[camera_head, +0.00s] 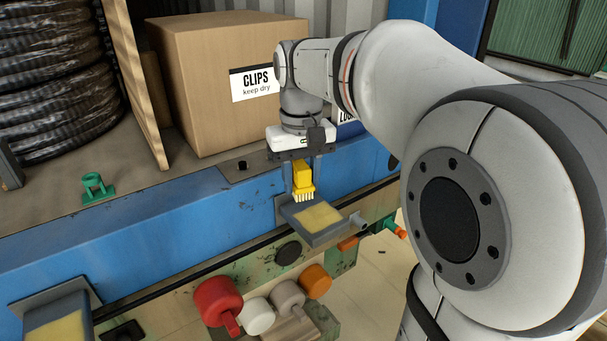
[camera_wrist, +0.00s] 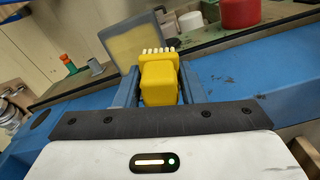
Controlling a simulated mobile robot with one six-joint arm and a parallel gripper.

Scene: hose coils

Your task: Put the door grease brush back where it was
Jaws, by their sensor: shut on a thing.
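The yellow brush (camera_head: 303,173) is between the fingers of my gripper (camera_head: 302,184), which is shut on it. Its pale bristles point down in the head view. In the wrist view the brush (camera_wrist: 160,82) fills the space between the two grey-blue fingers, bristles at the far end. A grey tray with a yellow pad (camera_head: 337,232) sticks out from the blue beam just below the bristles. The same tray shows behind the brush in the wrist view (camera_wrist: 109,37). I cannot tell whether the bristles touch the pad.
A second grey tray with a yellow pad (camera_head: 87,310) is at the lower left. A cardboard box marked CLIPS (camera_head: 200,85) stands behind my gripper. Red (camera_head: 217,300), white, beige and orange knobs sit below the blue beam (camera_head: 150,225). Black hose coils (camera_head: 55,75) are at the left.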

